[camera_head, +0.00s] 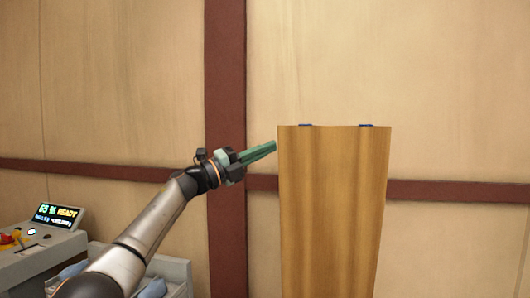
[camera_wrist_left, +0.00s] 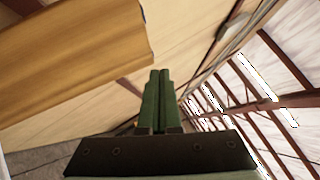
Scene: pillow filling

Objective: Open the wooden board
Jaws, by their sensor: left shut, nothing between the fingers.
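The wooden board (camera_head: 334,215) stands upright on the right of the head view, with two small dark fittings on its top edge. Its lower end is out of frame. It also shows at the upper left of the left wrist view (camera_wrist_left: 75,50). My left gripper (camera_head: 274,146) has green fingers pressed together and empty. Its tips are close to the board's upper left edge in the head view; I cannot tell whether they touch. In the left wrist view the shut fingers (camera_wrist_left: 158,75) point forward, just right of the board's corner. My right gripper is not in view.
A machine with a lit display (camera_head: 57,216) stands at the lower left. Beside it is a grey bin (camera_head: 172,268) with blue-grey items, partly behind my left arm. A tan wall with dark red beams is behind. The space right of the board looks clear.

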